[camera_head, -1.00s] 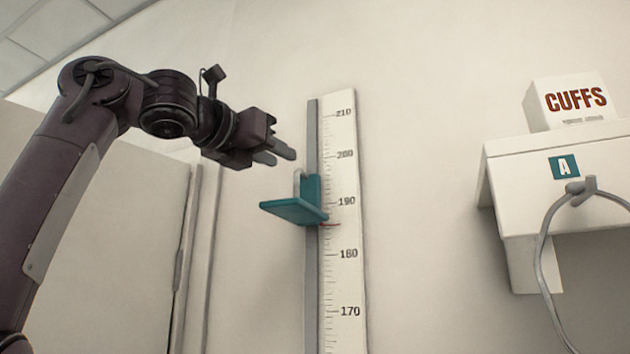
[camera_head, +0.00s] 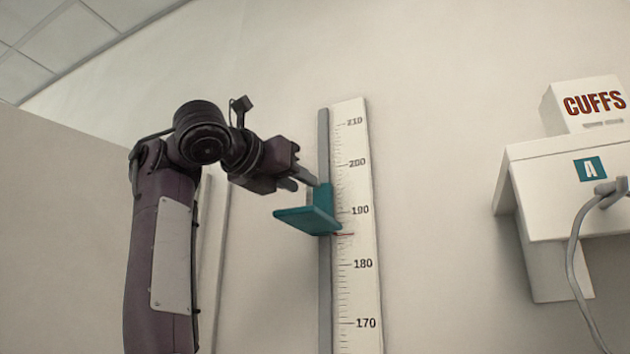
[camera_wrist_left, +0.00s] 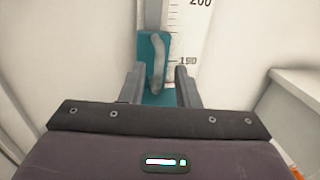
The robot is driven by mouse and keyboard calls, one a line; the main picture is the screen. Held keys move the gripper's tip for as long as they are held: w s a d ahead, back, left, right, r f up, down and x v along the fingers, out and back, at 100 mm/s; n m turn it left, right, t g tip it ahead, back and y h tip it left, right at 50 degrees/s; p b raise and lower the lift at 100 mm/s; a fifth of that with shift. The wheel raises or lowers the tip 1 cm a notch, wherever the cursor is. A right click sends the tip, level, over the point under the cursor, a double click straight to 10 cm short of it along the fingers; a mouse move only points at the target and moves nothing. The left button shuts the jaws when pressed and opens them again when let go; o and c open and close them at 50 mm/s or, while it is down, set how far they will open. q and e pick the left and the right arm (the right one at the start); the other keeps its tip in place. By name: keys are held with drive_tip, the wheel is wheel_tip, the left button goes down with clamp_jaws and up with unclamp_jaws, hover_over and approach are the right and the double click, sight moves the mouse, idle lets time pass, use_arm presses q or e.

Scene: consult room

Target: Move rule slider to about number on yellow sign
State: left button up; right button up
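The teal rule slider (camera_head: 309,219) sits on the grey rail of the wall height rule (camera_head: 355,292). Its red pointer lies between 180 and 190, at about 186. My left gripper (camera_head: 304,184) is at the upper part of the slider in the head view. In the left wrist view its fingers are open, with the slider's grey lever (camera_wrist_left: 158,62) and teal back plate (camera_wrist_left: 145,48) seen between them. I cannot tell whether the fingers touch the slider. No yellow sign shows in any view. My right gripper is not in view.
A white CUFFS box (camera_head: 585,105) sits on top. The wall between rule and shelf is bare.

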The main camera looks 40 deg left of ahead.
sight(310, 189)
use_arm(q)
drive_tip(key=w, duration=0.1)
drive_tip(key=w+p, duration=0.1)
drive_tip(key=w, duration=0.1)
drive_tip(key=w+p, duration=0.1)
drive_tip(key=shift+w+a, duration=0.3)
drive_tip(key=shift+a, duration=0.1)
drive_tip(key=shift+s+d, duration=0.1)
clamp_jaws()
